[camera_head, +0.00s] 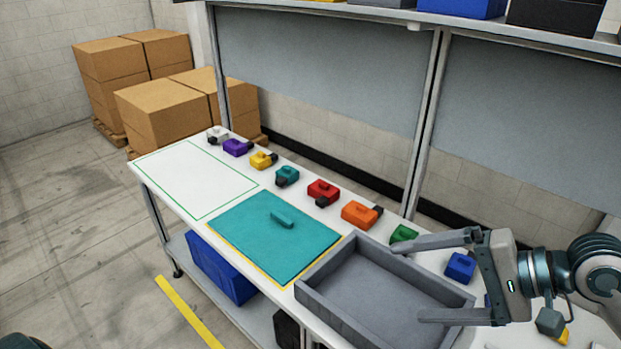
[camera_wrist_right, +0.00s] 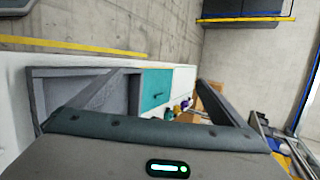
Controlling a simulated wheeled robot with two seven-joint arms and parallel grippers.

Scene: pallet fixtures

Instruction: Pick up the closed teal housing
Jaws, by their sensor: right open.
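A large flat teal piece with a raised teal handle (camera_head: 262,240) lies on the bench inside a yellow outline. It also shows in the right wrist view (camera_wrist_right: 153,92), beyond the fingers. A small teal block with a dark end piece (camera_head: 287,174) sits in the row along the bench's back edge. I cannot tell for certain which is the housing, but the large piece looks like a closed lid. My right gripper (camera_head: 408,280) is open and empty, its fingers over the grey tray, to the right of the large teal piece. My left gripper is out of view.
The grey tray (camera_head: 316,291) stands empty beside the large teal piece. Small purple (camera_head: 235,147), red (camera_head: 323,190), orange (camera_head: 359,214) and blue (camera_head: 460,267) blocks line the back. A green-outlined area (camera_head: 195,178) at the left is clear. An upright post (camera_head: 425,125) rises behind.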

